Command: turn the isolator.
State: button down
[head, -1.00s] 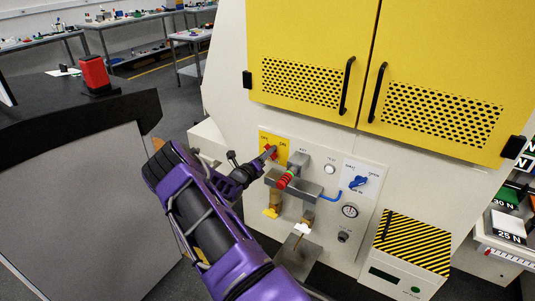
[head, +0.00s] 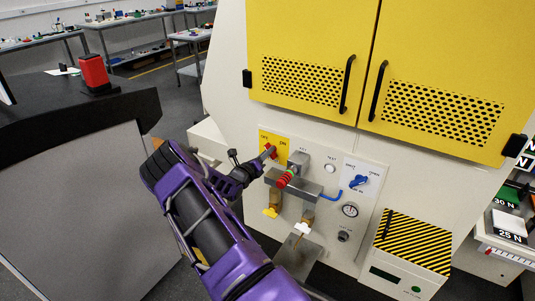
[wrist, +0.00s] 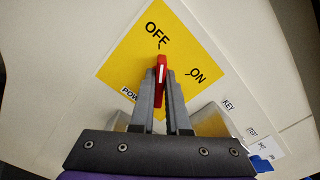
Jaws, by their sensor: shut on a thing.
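The isolator is a red handle (wrist: 161,66) with a white line, on a yellow plate (wrist: 125,67) marked OFF and ON. In the wrist view its tip points up towards the OFF mark, with the ON mark off to its right. My gripper (wrist: 161,88) is shut on the handle, one grey finger on each side. In the head view the red handle (head: 271,151) shows at the end of my gripper (head: 263,158), in front of the yellow plate (head: 281,147). The handle's base is partly hidden by the fingers.
A blue handle (head: 358,181) and a gauge (head: 350,210) sit farther right. Yellow cabinet doors (head: 310,40) are above. A dark-topped counter (head: 60,120) stands left.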

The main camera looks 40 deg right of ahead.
jog(key=m+b, duration=0.1)
jog(key=m, duration=0.3)
jog(key=shift+s+b, duration=0.1)
jog(key=shift+b, duration=0.3)
jog(key=m+b, duration=0.2)
jog(key=m, duration=0.2)
jog(key=shift+s+m, duration=0.1)
jog(key=shift+m, duration=0.3)
jog(key=m+b, duration=0.2)
jog(key=m, duration=0.2)
jog(key=shift+s+d+f+b, duration=0.1)
jog(key=shift+f+b, duration=0.05)
jog(key=shift+b, duration=0.15)
jog(key=shift+m+b, duration=1.15)
jog(key=shift+m, duration=0.65)
jog(key=c, duration=0.9)
grip_release()
jog(key=p+v, duration=0.1)
jog(key=v, duration=1.6)
jog(key=shift+s, duration=0.2)
